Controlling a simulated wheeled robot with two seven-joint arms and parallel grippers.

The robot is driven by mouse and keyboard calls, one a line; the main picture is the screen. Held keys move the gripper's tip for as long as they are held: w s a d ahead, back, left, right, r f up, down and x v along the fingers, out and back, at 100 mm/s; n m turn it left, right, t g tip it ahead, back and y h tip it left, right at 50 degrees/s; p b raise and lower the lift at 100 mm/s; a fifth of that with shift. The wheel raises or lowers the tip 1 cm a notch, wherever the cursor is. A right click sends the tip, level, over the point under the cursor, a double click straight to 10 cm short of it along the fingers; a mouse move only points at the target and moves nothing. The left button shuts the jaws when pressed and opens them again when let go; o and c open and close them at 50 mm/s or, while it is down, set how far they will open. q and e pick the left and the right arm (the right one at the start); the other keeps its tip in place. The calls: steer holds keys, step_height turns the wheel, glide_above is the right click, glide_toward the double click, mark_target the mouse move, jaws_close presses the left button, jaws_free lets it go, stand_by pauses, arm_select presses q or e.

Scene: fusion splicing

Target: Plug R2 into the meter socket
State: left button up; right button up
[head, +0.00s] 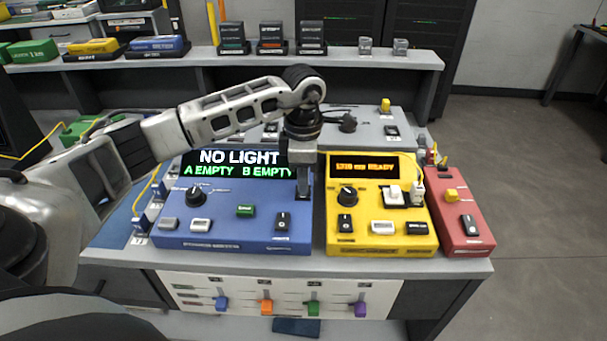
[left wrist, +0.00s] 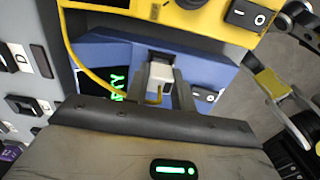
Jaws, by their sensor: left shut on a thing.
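The blue meter (head: 235,228) stands at the front of the bench, its screen reading NO LIGHT, A EMPTY, B EMPTY. My left gripper (head: 303,190) points down at the meter's right end. In the left wrist view, its two fingers (left wrist: 163,98) are shut on a white plug (left wrist: 160,76) with a yellow cable (left wrist: 92,76). The plug is lined up at a dark socket (left wrist: 160,57) in the blue meter. I cannot tell whether it is seated or just in front. Any R2 label is unreadable.
A yellow unit (head: 375,235) with a lit screen stands close to the meter's right, and a red unit (head: 462,220) beyond it. A grey unit (head: 370,128) is behind. Several coloured knobs sit on the white front panel (head: 190,299). The floor at right is clear.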

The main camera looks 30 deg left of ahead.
arm_select(q)
steer(key=shift+f+b, duration=0.45)
steer(key=shift+f, duration=0.1)
arm_select(e)
steer(key=shift+s+f, duration=0.1)
steer(key=shift+f, duration=0.4)
arm_select(q)
steer(key=o, duration=1)
steer(key=shift+o, duration=0.2)
step_height(320, 180, up, 16)
arm_select(e)
steer(key=shift+a+r, duration=0.15)
steer(key=shift+r, duration=0.15)
